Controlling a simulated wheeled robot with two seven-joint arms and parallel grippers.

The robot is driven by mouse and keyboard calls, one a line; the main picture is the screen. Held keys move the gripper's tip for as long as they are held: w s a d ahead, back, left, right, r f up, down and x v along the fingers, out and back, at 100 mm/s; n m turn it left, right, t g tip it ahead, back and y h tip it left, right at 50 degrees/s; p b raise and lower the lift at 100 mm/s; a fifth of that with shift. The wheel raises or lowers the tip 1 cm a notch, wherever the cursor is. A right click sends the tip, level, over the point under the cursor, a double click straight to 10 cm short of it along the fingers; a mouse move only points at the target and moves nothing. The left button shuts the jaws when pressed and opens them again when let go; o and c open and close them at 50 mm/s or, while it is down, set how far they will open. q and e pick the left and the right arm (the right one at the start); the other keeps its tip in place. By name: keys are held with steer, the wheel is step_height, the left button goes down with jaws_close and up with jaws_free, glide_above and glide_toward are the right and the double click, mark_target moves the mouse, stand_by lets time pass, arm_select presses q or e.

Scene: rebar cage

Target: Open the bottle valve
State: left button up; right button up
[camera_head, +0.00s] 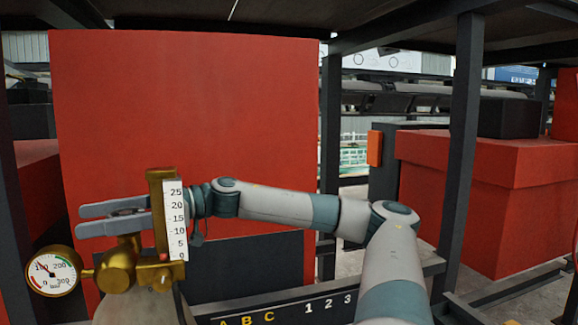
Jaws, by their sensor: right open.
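A brass valve and regulator assembly (118,270) sits on top of a pale bottle (135,310) at the lower left. A round pressure gauge (53,271) is on its left side. A white flow scale (175,220) in a brass frame stands upright on its right. My right gripper (80,221) reaches in from the right, passing behind the flow scale. Its two grey fingers point left and are apart, just above the brass body. I cannot tell whether they touch it or what lies between them. The flow scale hides part of the gripper. My left gripper is not in view.
A large red panel (190,120) stands close behind the gripper. A dark rail (285,300) with letters and numbers runs along the front. Dark posts (463,130) and a red box (490,190) are at the right. Dark beams cross above.

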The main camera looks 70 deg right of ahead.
steer(key=shift+w+d+m+t+h+p, duration=0.2)
steer(key=shift+m+t+h+p, duration=0.2)
steer(key=shift+m+t+h, duration=0.5)
steer(key=shift+w+d+m+t+h+p, duration=0.25)
steer(key=shift+m+t+h+p, duration=0.2)
steer(key=shift+m+t+h, duration=0.4)
steer(key=shift+w+d+m+t+h+p, duration=0.2)
steer(key=shift+m+t+h+p, duration=0.2)
steer(key=shift+m+t+h, duration=0.5)
steer(key=shift+h, duration=0.25)
